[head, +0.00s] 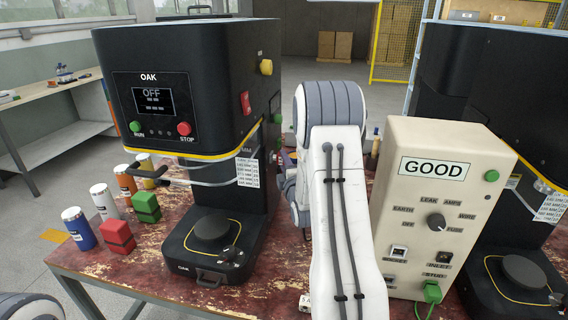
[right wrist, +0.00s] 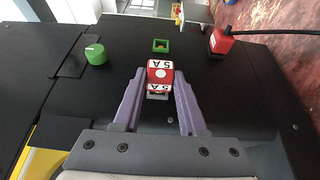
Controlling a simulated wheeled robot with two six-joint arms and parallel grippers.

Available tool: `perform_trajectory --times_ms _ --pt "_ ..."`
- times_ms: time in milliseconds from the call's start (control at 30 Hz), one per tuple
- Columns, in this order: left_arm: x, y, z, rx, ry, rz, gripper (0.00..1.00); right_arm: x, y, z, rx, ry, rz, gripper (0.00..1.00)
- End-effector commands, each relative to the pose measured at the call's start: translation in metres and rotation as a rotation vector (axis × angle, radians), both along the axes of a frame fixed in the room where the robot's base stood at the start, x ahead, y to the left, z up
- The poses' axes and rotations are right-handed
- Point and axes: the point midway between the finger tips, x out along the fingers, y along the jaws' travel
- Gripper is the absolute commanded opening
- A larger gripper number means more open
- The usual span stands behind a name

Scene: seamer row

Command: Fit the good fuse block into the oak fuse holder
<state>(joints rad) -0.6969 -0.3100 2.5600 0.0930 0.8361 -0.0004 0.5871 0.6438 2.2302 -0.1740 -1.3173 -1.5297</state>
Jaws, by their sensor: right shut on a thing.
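My right gripper (right wrist: 159,92) is shut on a red fuse block with white "5 A" labels (right wrist: 160,74), seen in the right wrist view. A small green-rimmed square opening (right wrist: 161,46), which looks like the fuse holder, lies in the black surface just beyond the block. The block appears apart from it; its height above the surface is hard to judge. In the head view the oak machine (head: 180,80) shows "OFF" on its display. My right arm reaches up beside it and hides the right gripper and block there. My left gripper is not in view.
A green round knob (right wrist: 95,52) and a red plug with a black cable (right wrist: 221,40) flank the opening. A cream tester labelled "GOOD" (head: 440,200) stands right of my arm. Cans and red and green blocks (head: 118,236) stand left of the oak machine.

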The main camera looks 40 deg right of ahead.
Motion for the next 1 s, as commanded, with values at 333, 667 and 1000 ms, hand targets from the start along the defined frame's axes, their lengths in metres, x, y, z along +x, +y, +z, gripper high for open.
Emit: perform_trajectory --times_ms 333,667,1000 --pt "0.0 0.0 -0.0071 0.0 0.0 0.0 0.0 0.0001 -0.0003 -0.0006 0.0 -0.001 0.0 0.0" --pt "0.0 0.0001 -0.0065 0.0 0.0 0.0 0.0 0.0002 -0.0002 0.0001 0.0 0.0 0.0 0.0" --pt "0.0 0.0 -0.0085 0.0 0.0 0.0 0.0 0.0044 0.0033 0.0 0.0 -0.001 0.001 0.0"
